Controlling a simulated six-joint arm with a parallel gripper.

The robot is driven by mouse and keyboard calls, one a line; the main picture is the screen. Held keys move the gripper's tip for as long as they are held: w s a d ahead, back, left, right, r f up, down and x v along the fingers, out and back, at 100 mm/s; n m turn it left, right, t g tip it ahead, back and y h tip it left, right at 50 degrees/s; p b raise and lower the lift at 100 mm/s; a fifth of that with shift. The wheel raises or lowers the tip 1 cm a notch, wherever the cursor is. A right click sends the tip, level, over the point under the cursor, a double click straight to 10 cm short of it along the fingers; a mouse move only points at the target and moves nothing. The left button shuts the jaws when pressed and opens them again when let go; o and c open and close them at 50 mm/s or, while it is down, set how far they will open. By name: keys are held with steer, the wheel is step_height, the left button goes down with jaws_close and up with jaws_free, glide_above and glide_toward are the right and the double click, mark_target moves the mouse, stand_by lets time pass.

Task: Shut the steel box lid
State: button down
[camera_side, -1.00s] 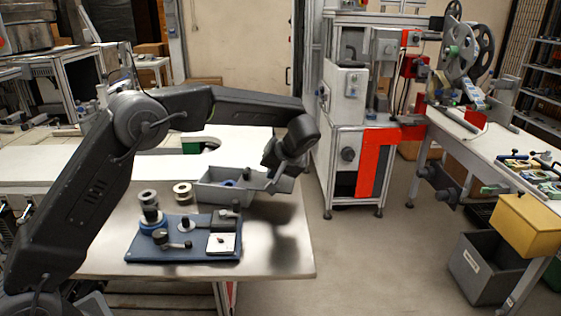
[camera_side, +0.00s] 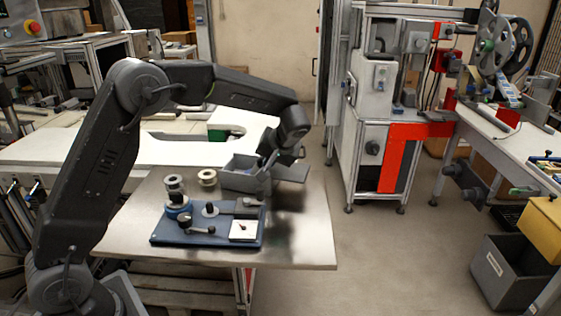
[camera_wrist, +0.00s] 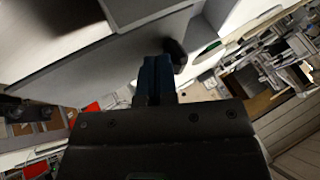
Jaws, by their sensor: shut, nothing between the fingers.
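The grey steel box (camera_side: 236,181) stands at the back of the table, partly hidden by my gripper. A flat grey lid panel (camera_side: 293,173) sticks out from its right side, so the lid looks open. My gripper (camera_side: 264,181) points down at the box's right end, near where the lid joins it. Whether it touches the box or lid I cannot tell. In the wrist view, the shut blue-black fingers (camera_wrist: 155,75) hold nothing and lie in front of a large grey surface that I cannot name for sure.
A blue board (camera_side: 200,236) with reels, a lever and a white square plate lies in front of the box. A pale reel (camera_side: 207,177) stands left of the box. The metal table (camera_side: 300,235) is bare at its right front.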

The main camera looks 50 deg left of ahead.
mark_target(254, 168)
steer(key=s+a, duration=0.1)
steer(key=a, duration=0.1)
steer(key=s+a, duration=0.2)
steer(key=a, duration=0.1)
steer(key=s+a, duration=0.2)
steer(key=shift+a, duration=0.35)
steer(key=shift+w, duration=0.1)
steer(key=d, duration=0.1)
steer(key=w+d, duration=0.2)
steer(key=d, duration=0.1)
steer(key=shift+w+d+r, duration=0.1)
steer(key=shift+w+r, duration=0.05)
steer(key=shift+r, duration=0.25)
steer(key=w+v, duration=0.1)
steer(key=v, duration=0.7)
steer(key=s+d+r+m+t+h, duration=0.1)
steer(key=s+d+r+m+h, duration=0.1)
steer(key=s, duration=0.5)
steer(key=s+d+r+m+t+h, duration=0.1)
steer(key=s+d+r+m+h, duration=0.15)
steer(key=s, duration=0.45)
steer(key=s+d+f+m+t+h, duration=0.1)
steer(key=s+d, duration=0.2)
steer(key=s, duration=0.3)
steer(key=s+d+f+m+t+h, duration=0.1)
steer(key=s+d+f+m+h, duration=0.1)
steer(key=s, duration=0.5)
steer(key=shift+s+d+t, duration=0.35)
steer(key=shift+d+t, duration=0.05)
steer(key=shift+d, duration=0.15)
